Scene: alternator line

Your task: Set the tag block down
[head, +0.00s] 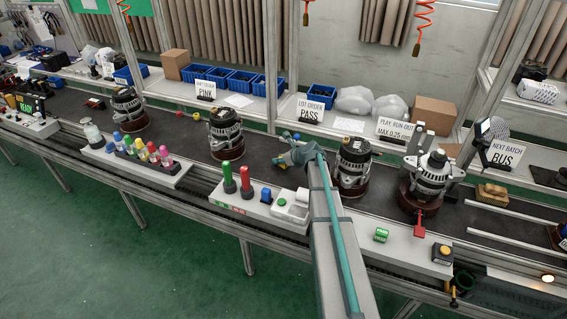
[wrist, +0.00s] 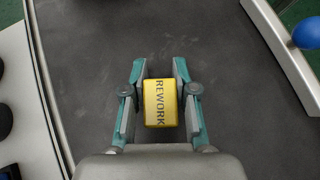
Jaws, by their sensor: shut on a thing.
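The tag block (wrist: 160,103) is yellow with REWORK in dark letters on its upper face. It sits between the teal-and-grey fingers of my gripper (wrist: 158,68), which are shut on its two sides. The dark conveyor belt (wrist: 225,50) lies below the block in the wrist view. I cannot tell whether the block touches it. In the head view my gripper (head: 298,155) is over the belt, between two alternators; the block is not clearly seen there.
Alternators stand on the belt to the left (head: 225,135) and right (head: 352,167) of my gripper. Red and green cylinders (head: 227,177) and a white tray (head: 290,207) stand on the front ledge. Bare belt surrounds the block in the wrist view.

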